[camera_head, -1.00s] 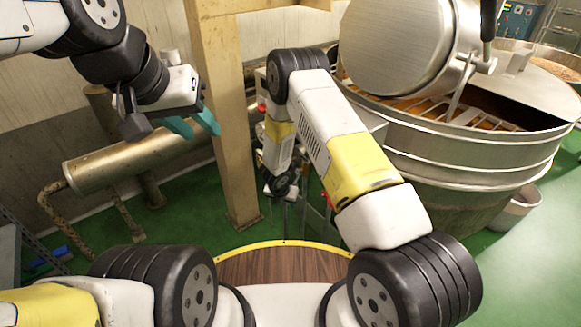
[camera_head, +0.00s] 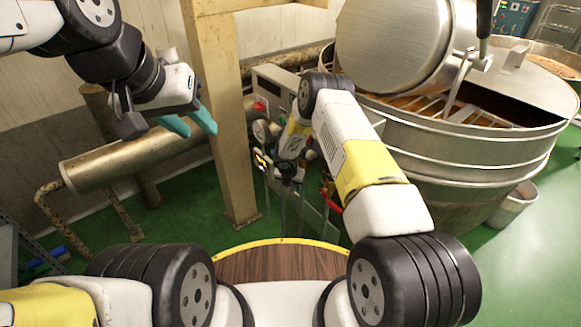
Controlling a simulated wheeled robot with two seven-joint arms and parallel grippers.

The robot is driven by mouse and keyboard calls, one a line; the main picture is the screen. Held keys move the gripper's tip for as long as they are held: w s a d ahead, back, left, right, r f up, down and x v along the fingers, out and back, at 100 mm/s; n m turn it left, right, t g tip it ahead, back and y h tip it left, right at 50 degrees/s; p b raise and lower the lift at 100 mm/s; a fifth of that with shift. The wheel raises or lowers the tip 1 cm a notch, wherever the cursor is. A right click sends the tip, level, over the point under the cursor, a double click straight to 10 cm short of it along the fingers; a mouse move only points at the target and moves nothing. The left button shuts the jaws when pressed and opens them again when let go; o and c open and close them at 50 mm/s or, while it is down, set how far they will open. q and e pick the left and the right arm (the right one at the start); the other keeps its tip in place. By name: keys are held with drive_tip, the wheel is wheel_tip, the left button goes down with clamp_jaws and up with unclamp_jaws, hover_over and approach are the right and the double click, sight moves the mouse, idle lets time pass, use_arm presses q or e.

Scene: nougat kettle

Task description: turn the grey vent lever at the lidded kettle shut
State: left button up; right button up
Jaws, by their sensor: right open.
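The large steel kettle (camera_head: 455,150) stands at the right, with a round tilted metal lid or drum end (camera_head: 392,48) above its rim. I cannot make out the grey vent lever for certain; a small round grey part (camera_head: 263,131) shows beside my right forearm. My right gripper (camera_head: 287,174) is low beyond my bent right arm, near the frame left of the kettle; it is small, its fingertips are hard to see, and it is open.
A thick metal pipe (camera_head: 120,155) runs behind my left gripper. A grey box (camera_head: 275,84) with a red button and a red curved part (camera_head: 331,197) are close to my right arm.

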clamp_jaws()
idle(1.4)
